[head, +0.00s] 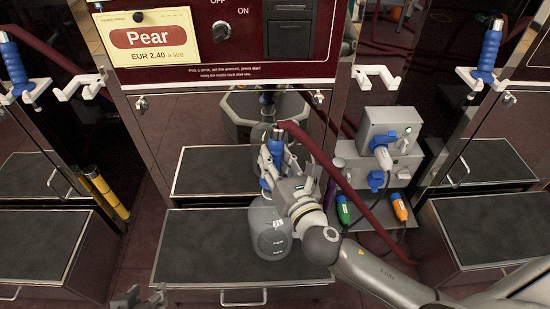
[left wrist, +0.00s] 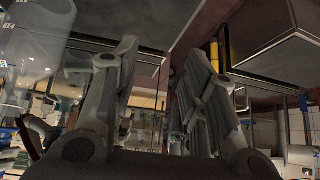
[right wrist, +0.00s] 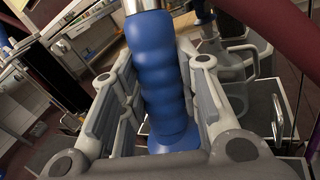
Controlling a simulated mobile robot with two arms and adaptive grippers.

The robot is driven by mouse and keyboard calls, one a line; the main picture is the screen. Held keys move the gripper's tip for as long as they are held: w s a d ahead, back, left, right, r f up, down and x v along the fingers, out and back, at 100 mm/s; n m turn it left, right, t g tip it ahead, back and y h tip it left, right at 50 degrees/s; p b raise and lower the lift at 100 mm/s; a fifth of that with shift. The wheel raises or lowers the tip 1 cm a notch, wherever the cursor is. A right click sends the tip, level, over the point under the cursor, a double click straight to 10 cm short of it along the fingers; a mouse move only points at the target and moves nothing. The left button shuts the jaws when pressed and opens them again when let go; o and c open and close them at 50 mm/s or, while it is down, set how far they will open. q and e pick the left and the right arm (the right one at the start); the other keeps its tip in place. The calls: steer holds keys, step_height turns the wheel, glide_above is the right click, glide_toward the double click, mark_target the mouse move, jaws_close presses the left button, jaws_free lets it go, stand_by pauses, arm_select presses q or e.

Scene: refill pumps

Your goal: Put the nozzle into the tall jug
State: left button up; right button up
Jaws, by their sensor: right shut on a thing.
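The tall jug (head: 266,234), grey and see-through, stands on the dark platform (head: 205,249) below the Pear pump. Part of the jug is hidden behind my right gripper. My right gripper (head: 270,163) is shut on the blue grip of the nozzle (right wrist: 155,75), with a finger on each side. The nozzle is held above and behind the jug in the head view; its spout tip is hidden, so I cannot tell whether it is in the jug's mouth. My left gripper (head: 138,297) is low at the bottom edge; its fingers stand apart and empty in the left wrist view (left wrist: 160,100).
A dark red hose (head: 340,180) runs from the nozzle past my right arm. An empty white holder (head: 375,77) is on the right of the pump. A grey socket box (head: 388,135) with plugs is at the right. Other blue nozzles (head: 489,52) hang at the neighbouring pumps.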

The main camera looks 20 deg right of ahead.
steer(key=shift+f+b, duration=0.4)
steer(key=shift+f, duration=0.15)
steer(key=shift+f+b, duration=0.4)
steer(key=shift+f, duration=0.15)
steer(key=o, duration=1.2)
arm_select(q)
steer(key=w+d+r+t+h, duration=0.1)
steer(key=w+d+r+t, duration=0.1)
steer(key=w+r+t, duration=0.2)
steer(key=shift+w+d+r, duration=0.2)
steer(key=shift+w+r, duration=0.3)
steer(key=shift+w, duration=0.55)
arm_select(e)
steer(key=shift+s, duration=0.1)
steer(key=shift+s+f, duration=0.1)
steer(key=shift+s, duration=0.1)
steer(key=s, duration=1.1)
steer(key=shift+s+d, duration=0.2)
steer(key=shift+d, duration=0.25)
